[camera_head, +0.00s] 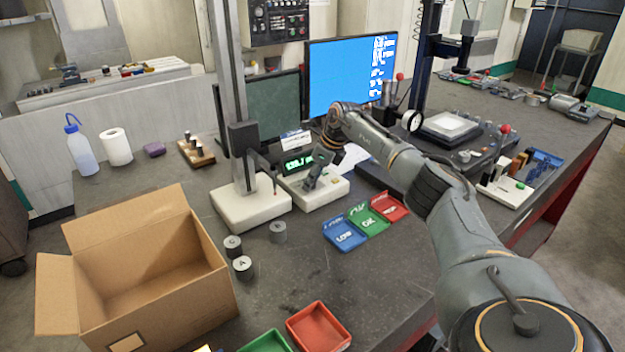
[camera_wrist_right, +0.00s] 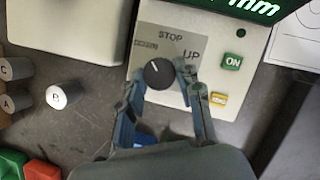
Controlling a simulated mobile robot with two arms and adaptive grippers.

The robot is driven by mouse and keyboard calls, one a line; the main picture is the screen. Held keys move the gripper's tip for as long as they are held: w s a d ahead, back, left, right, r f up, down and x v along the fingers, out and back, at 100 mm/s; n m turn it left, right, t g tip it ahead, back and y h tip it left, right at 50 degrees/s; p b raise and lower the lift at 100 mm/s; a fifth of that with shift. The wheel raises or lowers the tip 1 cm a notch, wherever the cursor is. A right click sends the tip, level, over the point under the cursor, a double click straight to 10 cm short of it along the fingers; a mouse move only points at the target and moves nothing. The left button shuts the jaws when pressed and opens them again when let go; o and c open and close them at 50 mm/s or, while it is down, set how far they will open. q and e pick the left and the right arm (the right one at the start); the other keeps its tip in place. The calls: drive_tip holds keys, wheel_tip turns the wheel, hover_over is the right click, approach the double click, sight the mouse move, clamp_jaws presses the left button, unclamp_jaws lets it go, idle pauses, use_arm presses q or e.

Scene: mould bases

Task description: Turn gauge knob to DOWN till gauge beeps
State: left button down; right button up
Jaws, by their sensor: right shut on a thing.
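The gauge's control box (camera_head: 325,193) stands on the dark bench with a green digital readout (camera_head: 299,162). In the right wrist view its black round knob (camera_wrist_right: 158,74) has a white pointer mark aimed up and slightly left. Labels STOP (camera_wrist_right: 170,35) and UP (camera_wrist_right: 192,53) show above and right of it; no DOWN label is readable. My right gripper (camera_wrist_right: 160,82) is shut on the knob, one finger on each side. In the head view my right gripper (camera_head: 314,180) reaches down at the box. My left gripper is not in view.
A green ON button (camera_wrist_right: 232,61) and a yellow button (camera_wrist_right: 218,98) sit right of the knob. The gauge stand (camera_head: 250,208) is just left of the box. Cylinders (camera_head: 242,267), coloured trays (camera_head: 345,233) and an open carton (camera_head: 150,270) surround free bench.

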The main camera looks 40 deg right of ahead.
drive_tip(key=o, duration=1.2)
drive_tip(key=shift+c, duration=0.2)
drive_tip(key=shift+r, duration=0.1)
drive_tip(key=v, duration=1.2)
